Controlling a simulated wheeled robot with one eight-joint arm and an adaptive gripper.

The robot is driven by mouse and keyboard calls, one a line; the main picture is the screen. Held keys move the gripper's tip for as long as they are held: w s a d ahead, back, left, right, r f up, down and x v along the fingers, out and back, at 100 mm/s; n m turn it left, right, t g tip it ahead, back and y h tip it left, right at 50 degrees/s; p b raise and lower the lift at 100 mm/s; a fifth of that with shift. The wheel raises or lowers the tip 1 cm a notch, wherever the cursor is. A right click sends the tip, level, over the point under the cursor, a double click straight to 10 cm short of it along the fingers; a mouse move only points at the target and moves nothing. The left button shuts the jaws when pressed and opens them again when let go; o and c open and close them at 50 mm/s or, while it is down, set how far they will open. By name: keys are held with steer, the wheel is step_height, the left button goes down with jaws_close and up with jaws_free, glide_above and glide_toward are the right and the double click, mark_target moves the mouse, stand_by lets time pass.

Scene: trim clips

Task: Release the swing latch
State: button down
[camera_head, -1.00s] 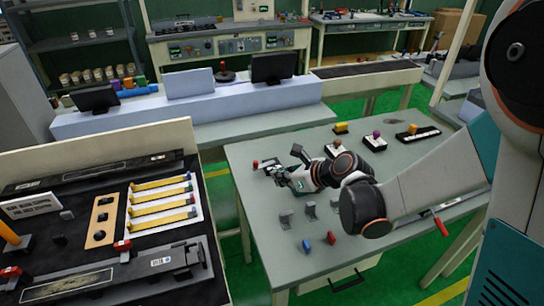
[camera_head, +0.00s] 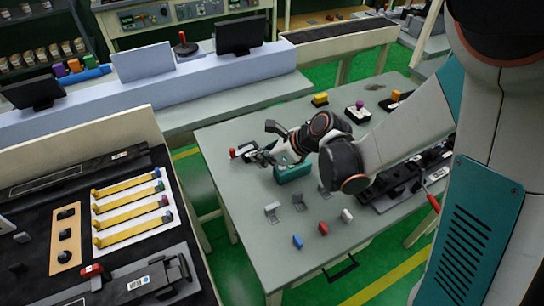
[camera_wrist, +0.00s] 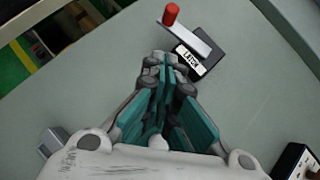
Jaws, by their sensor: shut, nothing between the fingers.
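The swing latch has a silver lever (camera_wrist: 190,36) with a red knob (camera_wrist: 171,14) at its end, on a dark base with a white LATCH label (camera_wrist: 188,58). In the head view its red knob (camera_head: 233,153) shows near the far left corner of the grey table. My gripper (camera_wrist: 162,62) is shut and empty, with its fingertips just short of the label in the wrist view. In the head view my gripper (camera_head: 264,155) is right of the knob, partly hiding the base. Whether the fingertips touch the latch cannot be told.
Small grey brackets (camera_head: 298,201) stand nearer the front of the table (camera_head: 270,240), with a blue piece (camera_head: 297,241) and a red piece (camera_head: 323,228). Yellow (camera_head: 320,99) and purple-topped (camera_head: 359,106) controls are at the back.

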mark_target(235, 156)
steer(key=a, duration=0.1)
steer(key=w+a+f, duration=0.1)
steer(key=a+b, duration=0.1)
steer(key=shift+w+a+f, duration=0.2)
steer(key=shift+w, duration=0.15)
steer(key=shift+w+a+r, duration=0.1)
steer(key=shift+w+a, duration=0.25)
steer(key=shift+a, duration=0.3)
steer(key=shift+w+a+b, duration=0.3)
steer(key=shift+a+b, duration=0.05)
steer(key=shift+a, duration=0.45)
steer(key=shift+w, duration=0.1)
steer(key=shift+d, duration=0.1)
